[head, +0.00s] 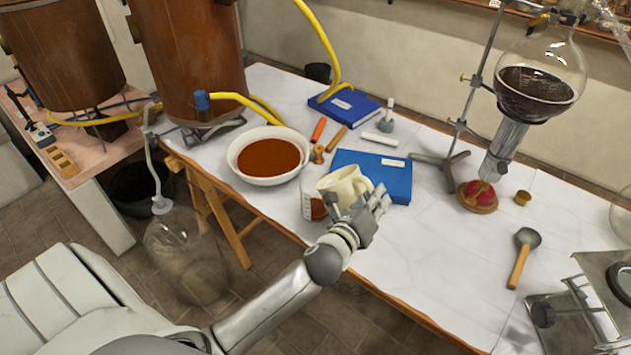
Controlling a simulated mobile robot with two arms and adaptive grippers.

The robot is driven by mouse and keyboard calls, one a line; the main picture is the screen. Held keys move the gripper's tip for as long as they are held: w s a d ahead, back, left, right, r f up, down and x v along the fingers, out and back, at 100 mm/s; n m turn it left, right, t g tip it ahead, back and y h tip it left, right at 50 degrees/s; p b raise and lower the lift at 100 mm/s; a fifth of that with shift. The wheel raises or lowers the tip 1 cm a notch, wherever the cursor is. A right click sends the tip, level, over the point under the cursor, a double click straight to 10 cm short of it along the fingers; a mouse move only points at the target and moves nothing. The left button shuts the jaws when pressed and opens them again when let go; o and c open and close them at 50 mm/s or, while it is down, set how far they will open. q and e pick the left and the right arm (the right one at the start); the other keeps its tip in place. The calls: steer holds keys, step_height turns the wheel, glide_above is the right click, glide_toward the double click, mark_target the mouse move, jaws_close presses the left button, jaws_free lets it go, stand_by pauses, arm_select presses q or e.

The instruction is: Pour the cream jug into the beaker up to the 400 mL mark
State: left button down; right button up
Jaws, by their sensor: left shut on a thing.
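The cream jug (343,184) is held near the front edge of the white table, in the middle of the head view. My left gripper (362,208) is shut on it from the right and partly covers it. The jug looks tilted to the left, toward the beaker. The clear beaker (308,206) is just left of and below the jug, with reddish-brown contents low in it. Its marks are too small to read, and the jug hides part of it. I cannot tell whether liquid is flowing. My right gripper is out of view.
A white bowl (237,160) of red-brown stuff stands left of the beaker. A blue book (397,184) lies behind the jug. A flask on a stand (459,125), a red item on a wooden base (478,208) and a ladle (518,263) are to the right.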

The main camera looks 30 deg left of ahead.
mark_target(370, 183)
arm_select(q)
steer(key=shift+a+r+p, duration=0.1)
steer(key=shift+r+p, duration=0.25)
steer(key=shift+r, duration=0.1)
stand_by(0.4)
steer(key=shift+w+a+r+n+p, duration=0.1)
steer(key=shift+a+r+n+p, duration=0.25)
steer(key=shift+r+p, duration=0.35)
steer(key=shift+w+a+r+n+p, duration=0.1)
steer(key=shift+a+r+n+p, duration=0.25)
steer(key=shift+p, duration=0.7)
steer(key=shift+a+r+n+p, duration=0.25)
steer(key=shift+r+n+p, duration=0.25)
steer(key=shift+p, duration=0.35)
stand_by(4.6)
